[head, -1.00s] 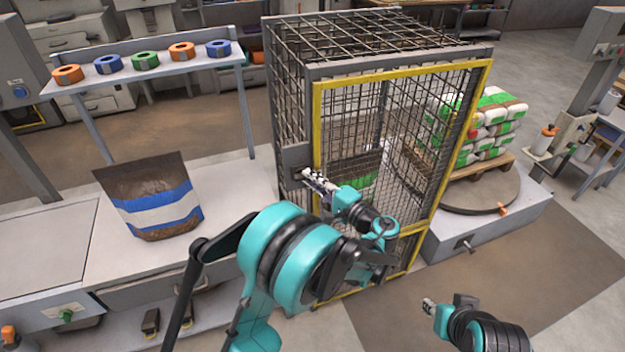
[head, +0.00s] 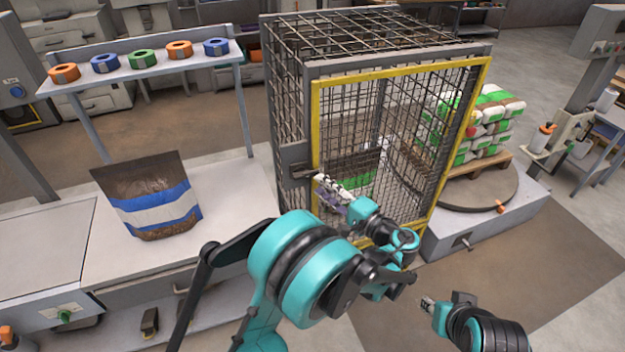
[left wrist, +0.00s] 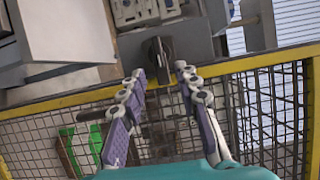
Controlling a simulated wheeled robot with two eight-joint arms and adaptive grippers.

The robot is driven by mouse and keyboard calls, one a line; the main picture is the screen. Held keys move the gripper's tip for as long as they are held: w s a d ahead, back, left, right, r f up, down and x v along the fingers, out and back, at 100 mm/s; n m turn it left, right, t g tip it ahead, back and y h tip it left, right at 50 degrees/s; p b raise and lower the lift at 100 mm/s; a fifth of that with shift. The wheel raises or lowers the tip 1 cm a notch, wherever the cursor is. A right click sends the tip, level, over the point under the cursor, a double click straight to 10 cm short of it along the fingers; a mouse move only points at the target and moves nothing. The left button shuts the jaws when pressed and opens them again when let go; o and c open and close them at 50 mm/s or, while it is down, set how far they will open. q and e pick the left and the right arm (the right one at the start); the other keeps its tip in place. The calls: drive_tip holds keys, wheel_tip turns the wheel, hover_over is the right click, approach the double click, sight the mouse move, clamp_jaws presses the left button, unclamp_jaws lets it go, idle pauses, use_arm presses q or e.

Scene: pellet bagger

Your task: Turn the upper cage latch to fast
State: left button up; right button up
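The upper cage latch (head: 303,172) is a small dark handle on a grey plate on the cage's left post, beside the yellow door frame (head: 316,125). In the head view its bar appears to lie roughly level, pointing at the door. In the left wrist view the latch (left wrist: 160,60) stands just beyond and between the fingertips. My left gripper (head: 320,183) is open and empty, a little off the latch; its spread fingers show in the left wrist view (left wrist: 160,73). My right gripper (head: 428,304) is low, well away from the cage; its finger opening is too small to judge.
The wire-mesh cage (head: 375,55) fills the middle. Stacked sacks (head: 490,125) stand on a pallet and turntable at right. A filled pellet bag (head: 150,195) stands on the bench at left, below a shelf of tape rolls. Floor in front of the turntable is clear.

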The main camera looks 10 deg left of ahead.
use_arm(q)
drive_tip(key=v, duration=0.6)
idle(0.3)
drive_tip(key=s+a+n+g+h, duration=0.1)
drive_tip(key=s+a+g+h, duration=0.35)
drive_tip(key=a, duration=0.75)
drive_tip(key=s+f+n+t+h, duration=0.1)
drive_tip(key=s+f+n+h, duration=0.1)
drive_tip(key=s+h, duration=0.3)
drive_tip(key=s+f+n+t+h, duration=0.1)
drive_tip(key=s+h, duration=0.4)
drive_tip(key=s, duration=0.6)
drive_tip(key=shift+d+f+n, duration=0.3)
drive_tip(key=shift+f+n, duration=0.2)
drive_tip(key=shift+n, duration=0.9)
